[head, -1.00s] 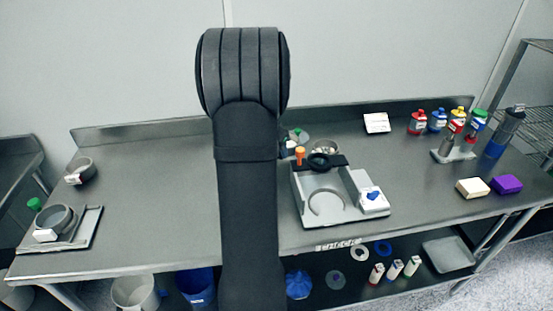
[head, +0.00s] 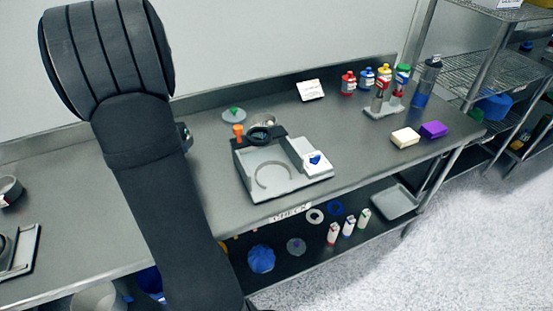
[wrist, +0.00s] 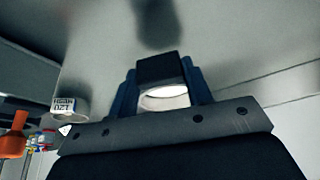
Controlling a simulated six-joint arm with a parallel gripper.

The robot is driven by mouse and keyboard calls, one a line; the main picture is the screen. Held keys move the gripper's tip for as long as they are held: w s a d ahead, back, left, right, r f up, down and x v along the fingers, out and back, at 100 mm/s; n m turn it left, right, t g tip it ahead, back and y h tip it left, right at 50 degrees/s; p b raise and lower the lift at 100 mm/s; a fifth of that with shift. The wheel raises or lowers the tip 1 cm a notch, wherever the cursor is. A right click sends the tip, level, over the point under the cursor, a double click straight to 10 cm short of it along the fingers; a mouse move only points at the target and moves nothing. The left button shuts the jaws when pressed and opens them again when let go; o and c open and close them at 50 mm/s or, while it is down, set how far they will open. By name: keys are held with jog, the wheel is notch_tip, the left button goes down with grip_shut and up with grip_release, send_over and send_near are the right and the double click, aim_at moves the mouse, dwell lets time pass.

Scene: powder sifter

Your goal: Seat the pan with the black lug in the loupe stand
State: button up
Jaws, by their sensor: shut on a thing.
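In the wrist view my gripper (wrist: 163,75) is shut on a black block, which looks like the black lug (wrist: 160,68) of the pan. A pale curved surface shows just below the lug, between the dark blue fingers; most of the pan is hidden. In the head view my arm hides the gripper and the held pan. The loupe stand (head: 242,178) sits on the bench right of my arm. It is a grey tray with a round seat outline that looks empty, a black loupe ring (head: 260,134) at its back and an orange knob (head: 238,130).
A round part with a white label (wrist: 68,107) shows at left in the wrist view. A white block with a blue mark (head: 315,160) is on the stand's right. Bottles (head: 348,84) stand at the back right, beyond white (head: 405,138) and purple (head: 433,129) blocks.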

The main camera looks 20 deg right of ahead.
dwell(0.4)
jog(key=s+d+r, duration=0.2)
jog(key=d+r, duration=0.2)
jog(key=d, duration=0.6)
jog(key=s+d+r, duration=0.2)
jog(key=d+r, duration=0.1)
jog(key=d, duration=0.6)
jog(key=s+d+r, duration=0.3)
jog(key=d+r, duration=0.1)
jog(key=d, duration=0.6)
jog(key=n+y, duration=0.1)
jog(key=n, duration=0.2)
send_over(282, 190)
notch_tip(282, 190, down, 9)
jog(key=shift+a+r, duration=0.1)
jog(key=shift+f, duration=1.05)
